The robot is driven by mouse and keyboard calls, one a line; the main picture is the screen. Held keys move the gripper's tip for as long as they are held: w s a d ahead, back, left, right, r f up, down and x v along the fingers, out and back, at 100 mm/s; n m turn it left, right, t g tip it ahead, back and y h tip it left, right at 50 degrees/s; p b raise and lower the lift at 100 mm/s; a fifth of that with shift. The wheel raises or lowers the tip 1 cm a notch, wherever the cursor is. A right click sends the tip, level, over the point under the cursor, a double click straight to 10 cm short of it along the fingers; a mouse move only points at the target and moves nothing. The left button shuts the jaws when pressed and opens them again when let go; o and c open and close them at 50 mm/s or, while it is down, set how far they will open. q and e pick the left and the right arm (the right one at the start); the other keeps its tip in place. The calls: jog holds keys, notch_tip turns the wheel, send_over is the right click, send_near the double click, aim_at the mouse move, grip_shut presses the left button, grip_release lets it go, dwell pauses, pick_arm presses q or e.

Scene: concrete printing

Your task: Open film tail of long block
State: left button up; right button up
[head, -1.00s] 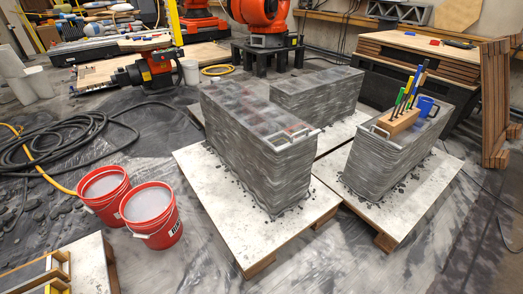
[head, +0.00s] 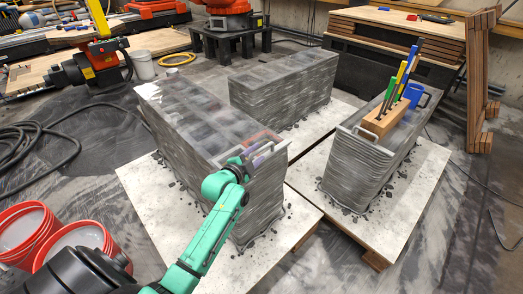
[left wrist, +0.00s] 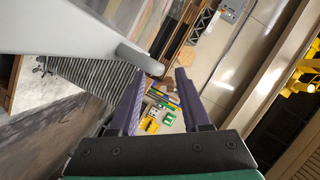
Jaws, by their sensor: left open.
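The long layered grey block (head: 208,172) stands on a pale board in the head view, with a clear, shiny film (head: 195,108) over its top. My left arm reaches to its near end, and my left gripper (head: 262,152) is at the top edge there, with purple fingers. In the left wrist view the gripper (left wrist: 158,78) is open. A grey bar (left wrist: 100,35) comes in from the upper left, its rounded end close to the fingertips; I cannot tell whether it touches them. The film tail is not clearly distinguishable. My right gripper is not in view.
Red buckets (head: 75,240) stand at lower left. Black hose (head: 35,150) lies on the floor.

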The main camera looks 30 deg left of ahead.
aim_at(259, 152)
pick_arm(q)
jog(key=x, duration=0.4)
jog(key=shift+w+f, duration=0.25)
jog(key=shift+w, duration=0.1)
jog(key=shift+s+r, duration=0.1)
jog(key=shift+r, duration=0.05)
grip_shut()
dwell(0.9)
